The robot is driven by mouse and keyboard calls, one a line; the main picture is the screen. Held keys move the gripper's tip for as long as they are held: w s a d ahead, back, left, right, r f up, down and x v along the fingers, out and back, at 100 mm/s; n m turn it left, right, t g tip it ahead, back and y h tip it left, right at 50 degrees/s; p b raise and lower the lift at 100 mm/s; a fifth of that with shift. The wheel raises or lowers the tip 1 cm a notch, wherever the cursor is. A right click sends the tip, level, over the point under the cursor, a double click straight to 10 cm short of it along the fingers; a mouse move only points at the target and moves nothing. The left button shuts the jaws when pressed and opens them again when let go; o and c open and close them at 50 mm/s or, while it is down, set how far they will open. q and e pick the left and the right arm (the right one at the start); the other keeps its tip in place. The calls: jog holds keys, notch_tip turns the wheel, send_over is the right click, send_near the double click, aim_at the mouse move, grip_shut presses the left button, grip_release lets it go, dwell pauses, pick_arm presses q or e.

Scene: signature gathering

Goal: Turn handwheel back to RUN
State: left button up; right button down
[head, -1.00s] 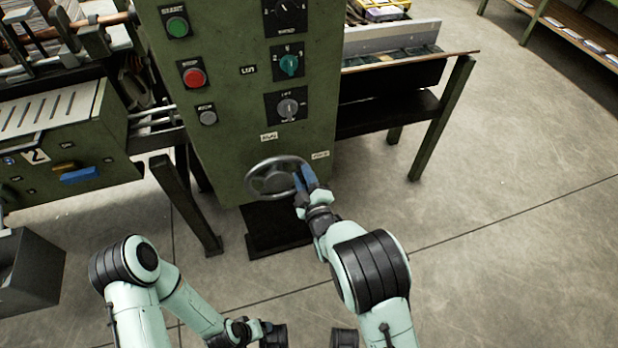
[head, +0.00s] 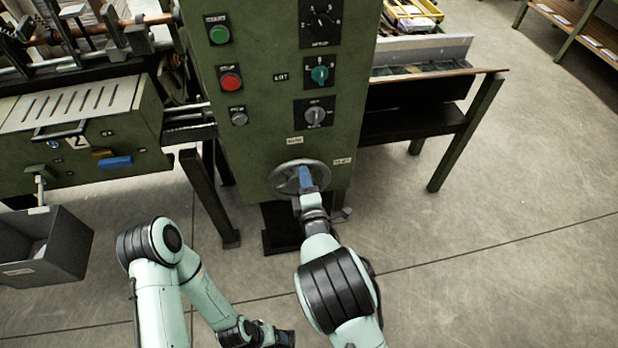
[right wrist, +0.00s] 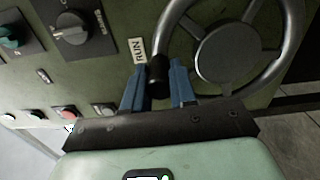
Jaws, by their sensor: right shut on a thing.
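The grey handwheel (head: 279,183) is on the lower front of the green machine cabinet. It also shows in the right wrist view, with its round hub (right wrist: 228,52) beside my fingers. My right gripper (head: 305,178) is at the wheel, and its blue fingers (right wrist: 159,88) are closed around the wheel's black handle knob (right wrist: 158,72). The RUN label (right wrist: 136,50) is right by the knob. In the head view small labels sit above the wheel (head: 294,141) and to its right (head: 342,161). My left gripper (head: 272,337) is low and away from the wheel; its jaws are unclear.
Above the wheel are a green button (head: 219,34), a red button (head: 231,81) and selector knobs, including a teal one (head: 320,74). A grey bin (head: 62,252) is at left. A feed table (head: 440,76) stands on the right. Floor at right is clear.

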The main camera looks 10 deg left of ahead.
pick_arm(q)
jog(key=shift+s, duration=0.1)
pick_arm(e)
jog(key=shift+s+a+r, duration=0.1)
jog(key=shift+s+a, duration=0.15)
jog(key=shift+a, duration=0.45)
jog(key=c, duration=0.9)
grip_release()
jog(key=shift+d, duration=0.1)
jog(key=shift+d, duration=0.1)
pick_arm(q)
jog(key=shift+s+d+r+g+p, duration=0.35)
jog(key=shift+s+r+p, duration=0.25)
jog(key=shift+s+r, duration=0.2)
pick_arm(e)
jog(key=v, duration=1.3)
jog(key=shift+s, duration=0.15)
